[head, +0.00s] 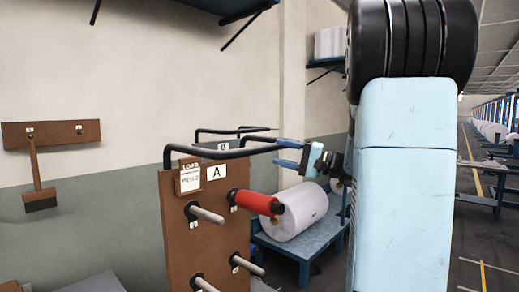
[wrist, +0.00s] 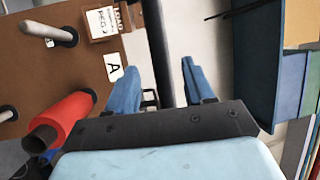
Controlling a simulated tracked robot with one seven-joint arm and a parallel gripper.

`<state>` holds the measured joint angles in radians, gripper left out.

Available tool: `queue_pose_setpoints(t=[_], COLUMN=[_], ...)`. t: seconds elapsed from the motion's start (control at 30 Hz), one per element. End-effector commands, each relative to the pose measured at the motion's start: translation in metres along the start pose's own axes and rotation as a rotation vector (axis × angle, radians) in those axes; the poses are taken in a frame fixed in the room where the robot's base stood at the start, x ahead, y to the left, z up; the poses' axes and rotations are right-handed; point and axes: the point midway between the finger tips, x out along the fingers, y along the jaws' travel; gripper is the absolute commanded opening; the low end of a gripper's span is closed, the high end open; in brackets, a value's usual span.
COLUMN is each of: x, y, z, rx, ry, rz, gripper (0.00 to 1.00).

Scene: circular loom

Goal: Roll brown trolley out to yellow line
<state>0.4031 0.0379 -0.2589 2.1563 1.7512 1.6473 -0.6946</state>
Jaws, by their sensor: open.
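The brown trolley (head: 190,235) stands upright left of centre in the head view, with a card marked A, a load card, several pegs and a black handle bar (head: 225,152) at its top. A red spool (head: 258,202) sits on one peg. My gripper (head: 284,154) is at the right end of the handle bar, its blue fingers open. In the wrist view the bar runs between the open fingers (wrist: 158,78), with a visible gap beside the right one; the trolley panel (wrist: 60,75) is on the left. Contact cannot be told.
A yellow floor line (head: 472,160) runs along the aisle at the right, partly hidden by my arm. A blue table (head: 310,245) with a large white roll (head: 295,212) stands just behind the trolley. A brush hangs on the wall rack (head: 55,135).

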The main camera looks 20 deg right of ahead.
Motion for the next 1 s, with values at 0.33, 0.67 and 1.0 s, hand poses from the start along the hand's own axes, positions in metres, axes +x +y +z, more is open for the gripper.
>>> queue_pose_setpoints(t=[0.33, 0.67, 1.0], x=[0.056, 0.075, 0.075], y=[0.0, 0.0, 0.0], z=[0.001, 0.0, 0.0], rx=[0.0, 0.0, 0.0], ry=[-0.003, 0.0, 0.0], rz=[0.0, 0.0, 0.0], gripper=[0.53, 0.53, 0.41])
